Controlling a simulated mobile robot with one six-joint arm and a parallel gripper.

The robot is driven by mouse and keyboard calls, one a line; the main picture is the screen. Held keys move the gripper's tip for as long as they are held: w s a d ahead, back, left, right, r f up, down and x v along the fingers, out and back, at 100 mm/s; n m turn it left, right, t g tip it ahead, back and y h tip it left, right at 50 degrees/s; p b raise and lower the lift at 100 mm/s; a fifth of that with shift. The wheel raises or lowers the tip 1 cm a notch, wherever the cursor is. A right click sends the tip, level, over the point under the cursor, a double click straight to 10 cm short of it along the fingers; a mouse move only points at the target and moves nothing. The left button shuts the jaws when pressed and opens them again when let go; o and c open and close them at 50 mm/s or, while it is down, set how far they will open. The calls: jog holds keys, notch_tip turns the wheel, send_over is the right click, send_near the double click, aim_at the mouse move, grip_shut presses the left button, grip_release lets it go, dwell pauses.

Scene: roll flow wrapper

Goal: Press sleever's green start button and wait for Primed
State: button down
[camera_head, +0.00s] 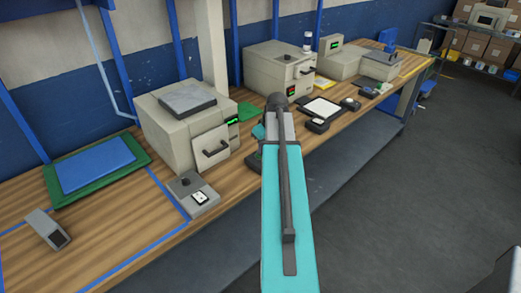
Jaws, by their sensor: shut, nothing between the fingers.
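No label marks which machine is the sleever, and I cannot make out a green start button. A beige machine (188,122) with a grey pad on top, a front handle and a small green-lit display (232,121) stands at the left of the bench. A second beige machine (272,72) behind has a handle and a small display showing red and green. A third beige unit (335,62) with a green-lit display stands farther right. No word is readable. My teal arm reaches up the middle, hiding part of the bench; my gripper's fingers do not show.
A small grey box with a dark knob (185,182) sits before the left machine. A blue pad on a green tray (58,203) and a grey handheld device (46,230) lie left on the wooden bench (112,232). Open grey floor (430,200) is right.

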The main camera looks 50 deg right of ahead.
jog(key=shift+f+b, duration=0.4)
jog(key=shift+f, duration=0.25)
jog(key=shift+s+a+f, duration=0.15)
jog(key=shift+s+f, duration=0.05)
jog(key=shift+f, duration=0.15)
jog(key=shift+w+r+p, duration=0.15)
jog(key=shift+r+p, duration=1.15)
jog(key=shift+r, duration=1.1)
jog(key=shift+b+v, duration=0.55)
jog(key=shift+v, duration=0.8)
jog(key=b+v, duration=0.1)
jog(key=v, duration=0.6)
jog(key=shift+r+b, duration=0.25)
jog(key=shift+b, duration=0.1)
